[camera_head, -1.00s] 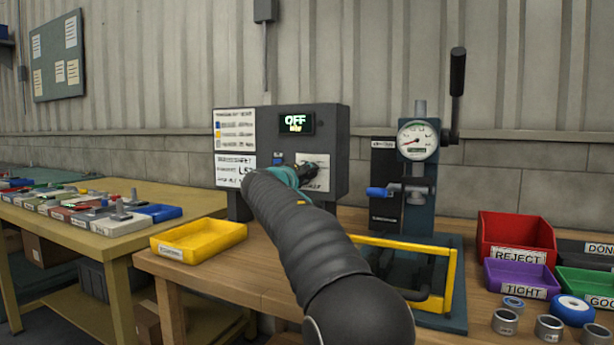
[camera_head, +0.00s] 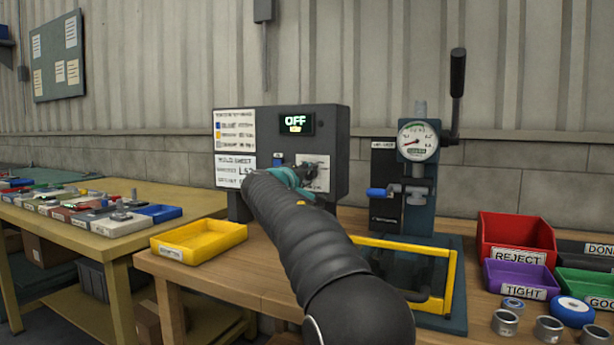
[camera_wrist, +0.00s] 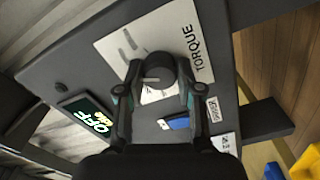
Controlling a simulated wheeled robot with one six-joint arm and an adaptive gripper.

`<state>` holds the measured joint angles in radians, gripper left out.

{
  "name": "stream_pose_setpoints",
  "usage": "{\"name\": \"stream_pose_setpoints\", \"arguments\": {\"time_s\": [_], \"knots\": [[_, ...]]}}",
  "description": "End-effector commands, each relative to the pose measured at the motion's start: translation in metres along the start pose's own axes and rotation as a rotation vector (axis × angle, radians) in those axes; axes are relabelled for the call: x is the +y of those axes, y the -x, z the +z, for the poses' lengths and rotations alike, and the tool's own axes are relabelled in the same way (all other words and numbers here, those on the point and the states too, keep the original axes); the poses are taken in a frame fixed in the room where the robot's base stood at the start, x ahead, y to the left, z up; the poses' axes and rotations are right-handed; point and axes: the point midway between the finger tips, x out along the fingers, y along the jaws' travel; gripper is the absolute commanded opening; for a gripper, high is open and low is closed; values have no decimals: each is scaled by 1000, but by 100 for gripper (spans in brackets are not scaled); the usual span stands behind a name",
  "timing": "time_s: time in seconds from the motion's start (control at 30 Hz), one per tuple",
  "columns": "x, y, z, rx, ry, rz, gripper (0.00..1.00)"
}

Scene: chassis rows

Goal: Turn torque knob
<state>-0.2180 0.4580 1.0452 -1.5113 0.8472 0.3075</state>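The torque knob (camera_wrist: 159,72) is a round dark knob on a white plate marked TORQUE (camera_wrist: 115,42) on the front of a dark control box (camera_head: 335,150). In the wrist view my gripper (camera_wrist: 160,84) has one finger on each side of the knob, with the fingertips close against it. I cannot tell whether both fingers press on it. In the head view my gripper (camera_head: 312,176) is at the plate and hides most of the knob. The box's display (camera_head: 296,123) reads OFF. A small blue switch (camera_head: 278,158) sits left of the plate.
A press with a gauge (camera_head: 417,141) and a yellow guard frame (camera_head: 450,280) stands right of my arm. An empty yellow tray (camera_head: 199,240) lies to the left. Red (camera_head: 515,232) and purple (camera_head: 520,279) bins stand at the right. The wall is behind the box.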

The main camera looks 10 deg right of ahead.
Motion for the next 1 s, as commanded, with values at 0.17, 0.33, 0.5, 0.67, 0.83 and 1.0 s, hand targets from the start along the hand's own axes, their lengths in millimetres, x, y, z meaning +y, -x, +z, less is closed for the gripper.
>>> {"name": "stream_pose_setpoints", "arguments": {"time_s": [0.17, 0.33, 0.5, 0.67, 0.83, 1.0], "knots": [[0, 0, 0, 0, 0, 0, 60], [0, 0, 1, -1, -1, 0, 60], [0, 8, 0, -1, -1, -1, 60], [1, 34, -1, 2, -1, -1, 60], [0, 69, -1, 2, 0, -1, 60], [0, 98, -1, 2, -1, -1, 60]]}}
